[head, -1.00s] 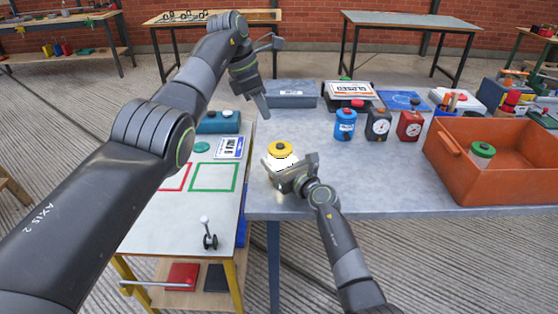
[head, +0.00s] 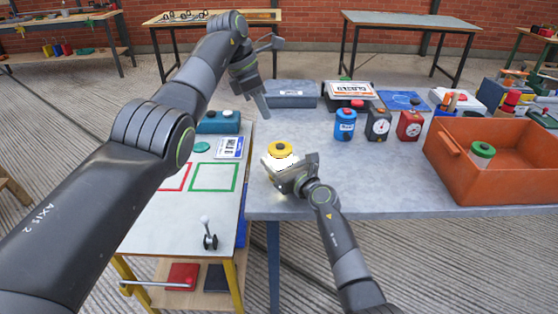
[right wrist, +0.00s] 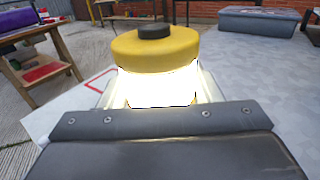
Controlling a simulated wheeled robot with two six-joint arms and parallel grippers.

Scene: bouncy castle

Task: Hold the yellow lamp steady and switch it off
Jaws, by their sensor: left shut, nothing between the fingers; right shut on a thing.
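The yellow lamp (head: 281,149) stands upright on the grey table, near its left front edge. Its middle glows bright white, and it has a dark button on top of its yellow cap, clear in the right wrist view (right wrist: 156,48). My right gripper (head: 281,168) is shut around the lamp's glowing body, below the cap. In the right wrist view the gripper's dark body hides the lamp's base. My left gripper (head: 263,106) is shut and empty, raised above and behind the lamp, pointing down.
Blue, dark and red canisters (head: 378,124) stand to the right of the lamp. An orange crate (head: 486,176) fills the table's right end. A white-topped table (head: 190,222) with coloured squares and a small lever adjoins on the left. A grey-blue box (head: 291,97) stands behind.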

